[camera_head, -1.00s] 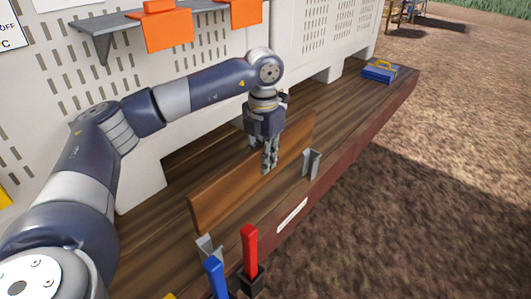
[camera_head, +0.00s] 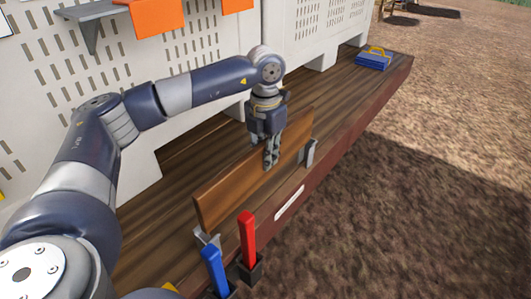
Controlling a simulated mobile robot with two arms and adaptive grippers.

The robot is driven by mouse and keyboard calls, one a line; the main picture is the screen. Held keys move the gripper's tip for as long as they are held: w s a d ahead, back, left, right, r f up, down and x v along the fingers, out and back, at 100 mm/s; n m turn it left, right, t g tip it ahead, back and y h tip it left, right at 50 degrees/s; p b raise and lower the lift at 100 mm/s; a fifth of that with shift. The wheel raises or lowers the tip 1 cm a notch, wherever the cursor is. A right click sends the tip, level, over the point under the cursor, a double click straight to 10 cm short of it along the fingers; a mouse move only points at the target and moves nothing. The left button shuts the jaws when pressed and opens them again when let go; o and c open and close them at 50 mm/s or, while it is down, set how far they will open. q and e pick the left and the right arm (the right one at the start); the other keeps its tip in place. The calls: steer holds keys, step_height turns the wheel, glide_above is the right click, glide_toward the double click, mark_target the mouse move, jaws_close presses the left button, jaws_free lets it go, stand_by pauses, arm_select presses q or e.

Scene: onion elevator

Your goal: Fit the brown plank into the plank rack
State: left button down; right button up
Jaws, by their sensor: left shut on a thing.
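The brown plank (camera_head: 235,188) stands on its long edge, upright, running diagonally along the wooden bench. My left gripper (camera_head: 271,164) points down and is shut on the plank's upper edge, right of its middle. The plank rack shows as two small grey metal brackets, one at the near left end (camera_head: 206,239) and one at the far right end (camera_head: 310,153). The plank's ends are at or very close to these brackets. I cannot tell whether its lower edge sits in their slots. My right gripper is out of view.
A red handle (camera_head: 247,235) and a blue handle (camera_head: 214,268) stand in dark holders in front of the near bracket. A blue box with a yellow handle (camera_head: 374,59) sits at the bench's far end. The white perforated wall (camera_head: 170,80) rises behind.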

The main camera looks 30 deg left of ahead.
mark_target(266, 176)
arm_select(q)
steer(key=shift+f+b, duration=0.3)
steer(key=shift+f, duration=0.2)
steer(key=shift+f+b, duration=0.35)
steer(key=shift+f, duration=0.1)
steer(key=shift+w+f+b, duration=0.1)
steer(key=shift+f+b, duration=0.2)
steer(key=shift+f, duration=0.1)
steer(key=shift+f+b, duration=0.9)
steer(key=shift+f, duration=0.3)
steer(key=shift+f+b, duration=0.9)
steer(key=shift+f, duration=0.25)
steer(key=shift+f+b, duration=1)
steer(key=shift+f, duration=0.4)
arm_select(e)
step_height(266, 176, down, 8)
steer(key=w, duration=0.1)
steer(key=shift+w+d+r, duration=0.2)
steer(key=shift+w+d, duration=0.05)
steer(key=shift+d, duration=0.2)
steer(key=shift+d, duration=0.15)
arm_select(q)
steer(key=c, duration=1.4)
jaws_free()
steer(key=shift+c, duration=0.2)
